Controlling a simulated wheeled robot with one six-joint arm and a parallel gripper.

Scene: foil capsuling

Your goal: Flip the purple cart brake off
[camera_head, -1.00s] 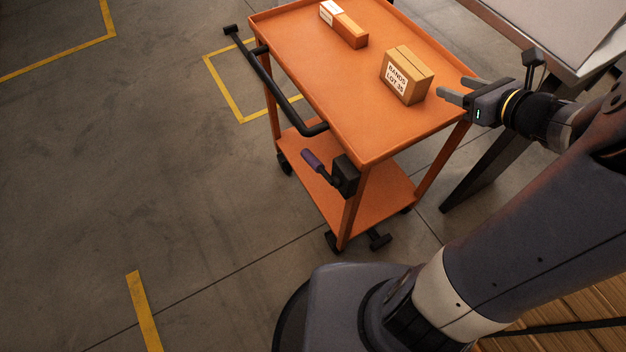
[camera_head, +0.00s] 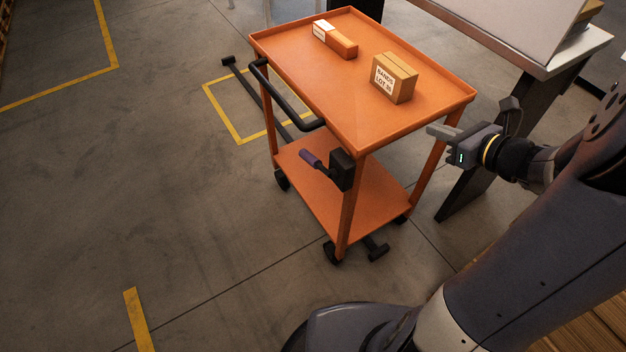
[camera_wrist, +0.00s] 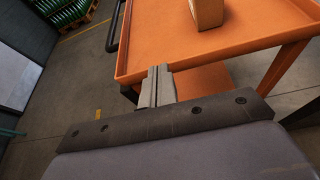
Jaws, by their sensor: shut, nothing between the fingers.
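The brake is a purple-gripped lever (camera_head: 311,158) on a black block (camera_head: 341,169), fixed to the near leg of the orange cart (camera_head: 365,135) below its top tray. The lever points to the upper left from the block. My gripper (camera_head: 432,131) is shut and empty, at the right of the cart beside the tray's near right corner. In the wrist view its closed fingers (camera_wrist: 158,82) point at the edge of the orange tray (camera_wrist: 235,45). The brake lever is not visible in the wrist view.
A "BANDS LOT 35" carton (camera_head: 394,78) and an orange and white box (camera_head: 335,39) sit on the tray. A black push handle (camera_head: 285,97) juts from the cart's left end. A metal table (camera_head: 500,40) stands behind right. The floor at left is open.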

